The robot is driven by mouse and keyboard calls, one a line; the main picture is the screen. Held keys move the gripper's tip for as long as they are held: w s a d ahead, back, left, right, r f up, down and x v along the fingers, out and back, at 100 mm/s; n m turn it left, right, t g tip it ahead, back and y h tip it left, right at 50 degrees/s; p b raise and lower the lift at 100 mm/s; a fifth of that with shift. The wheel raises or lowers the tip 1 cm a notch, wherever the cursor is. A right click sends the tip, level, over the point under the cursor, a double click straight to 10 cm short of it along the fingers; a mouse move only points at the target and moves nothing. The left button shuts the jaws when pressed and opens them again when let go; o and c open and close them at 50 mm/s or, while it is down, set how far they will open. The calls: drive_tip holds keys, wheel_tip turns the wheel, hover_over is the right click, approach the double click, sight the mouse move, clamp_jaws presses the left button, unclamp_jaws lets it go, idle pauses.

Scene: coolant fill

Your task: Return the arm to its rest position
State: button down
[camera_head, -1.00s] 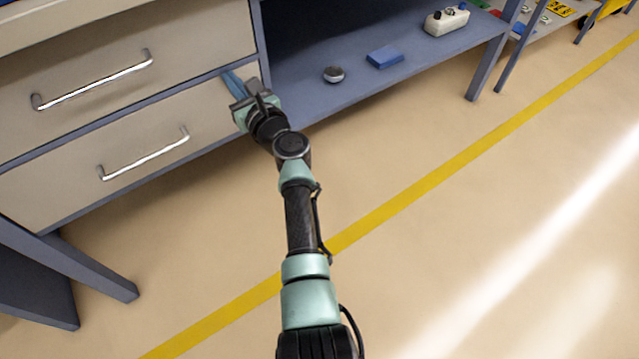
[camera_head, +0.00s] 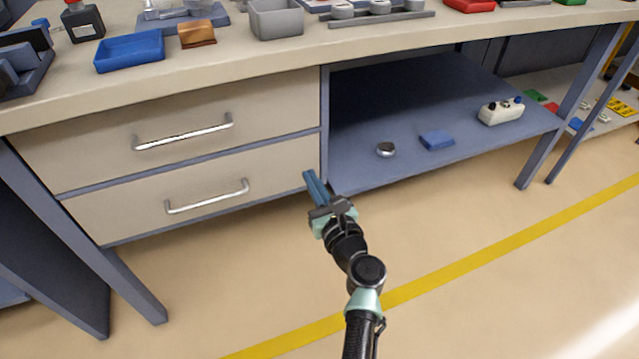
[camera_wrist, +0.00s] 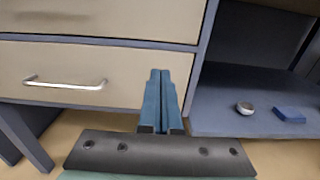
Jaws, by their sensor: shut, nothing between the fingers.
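My gripper (camera_head: 313,183) shows in the head view at the end of my raised arm, in front of the right edge of the lower drawer (camera_head: 120,214). Its two blue fingers are together with nothing between them. In the wrist view the gripper (camera_wrist: 161,85) points forward toward the workbench front, with the lower drawer to its left and the open shelf to its right. The gripper appears apart from the drawer, though the exact gap is hard to tell.
The workbench top (camera_head: 250,58) holds a blue tray (camera_head: 130,52), a grey bin (camera_head: 276,18) and a dark bottle (camera_head: 82,22). The lower shelf (camera_head: 365,170) bears a round metal cap (camera_head: 386,149), a blue block (camera_head: 437,140) and a white container (camera_head: 501,112). The floor in front is clear.

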drive_tip(key=shift+p+v, duration=0.3)
drive_tip(key=shift+v, duration=1.2)
drive_tip(key=s+a+r+n+t, duration=0.1)
drive_tip(key=a+r+n+t, duration=0.1)
drive_tip(key=r+n, duration=1.1)
drive_tip(key=s+a+r+n+t, duration=0.1)
drive_tip(key=a+r+n, duration=0.2)
drive_tip(key=r+n, duration=1)
drive_tip(key=s+d+r+n+t+h+p, duration=0.1)
drive_tip(key=s+r+n+t+h, duration=0.1)
drive_tip(key=s+r, duration=0.65)
drive_tip(key=s+r+n+t+h+p, duration=0.1)
drive_tip(key=s+r+n+t+h, duration=0.3)
drive_tip(key=r, duration=0.7)
drive_tip(key=s+d+r+t+p, duration=0.1)
drive_tip(key=s+r, duration=0.6)
drive_tip(key=r, duration=0.3)
wheel_tip(320, 180, up, 33)
drive_tip(key=p, duration=3.2)
drive_tip(key=shift+a, duration=0.15)
drive_tip(key=shift+w+f, duration=0.1)
drive_tip(key=shift+f, duration=0.05)
